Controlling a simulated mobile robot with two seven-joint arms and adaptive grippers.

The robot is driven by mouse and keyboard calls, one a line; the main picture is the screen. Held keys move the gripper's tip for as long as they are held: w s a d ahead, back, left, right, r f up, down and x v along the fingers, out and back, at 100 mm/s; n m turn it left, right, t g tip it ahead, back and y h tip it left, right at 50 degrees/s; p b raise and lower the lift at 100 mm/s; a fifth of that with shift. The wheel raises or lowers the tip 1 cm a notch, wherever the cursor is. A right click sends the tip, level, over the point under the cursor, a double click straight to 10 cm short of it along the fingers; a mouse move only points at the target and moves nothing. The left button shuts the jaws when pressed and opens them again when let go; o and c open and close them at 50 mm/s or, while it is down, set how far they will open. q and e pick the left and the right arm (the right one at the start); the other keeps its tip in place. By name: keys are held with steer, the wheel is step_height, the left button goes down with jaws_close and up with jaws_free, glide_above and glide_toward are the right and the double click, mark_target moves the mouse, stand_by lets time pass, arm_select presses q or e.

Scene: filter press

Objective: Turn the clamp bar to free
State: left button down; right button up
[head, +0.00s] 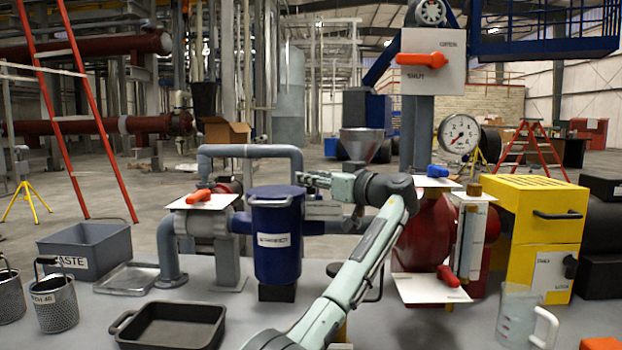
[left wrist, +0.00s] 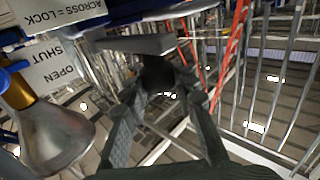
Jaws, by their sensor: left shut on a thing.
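The blue filter housing (head: 276,240) stands upright on the bench in the head view, with a white label and a dark lid rim. My left gripper (head: 304,180) reaches in from the right, level with the housing's top and at its right edge. In the left wrist view its two dark fingers (left wrist: 160,92) are closed on the clamp bar, seen as a grey bar (left wrist: 135,44) at the fingertips. The grip itself is partly hidden in shadow. A white plate (left wrist: 50,12) beside it reads "ACROSS = LOCK". In the head view I cannot make out the bar. My right gripper is not in view.
A steel funnel (head: 361,143) stands close behind my left arm; it also shows in the left wrist view (left wrist: 58,138). A grey pipe (head: 250,151) arches behind the housing. A black tray (head: 172,328) lies in front, and a clear jug (head: 516,318) stands at right.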

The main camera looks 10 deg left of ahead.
arm_select(q)
steer(key=shift+d+f, duration=0.1)
steer(key=shift+d, duration=0.05)
stand_by(0.3)
steer(key=c, duration=1.2)
jaws_free()
steer(key=v, duration=1.2)
steer(key=shift+w, duration=0.1)
steer(key=shift+d, duration=0.1)
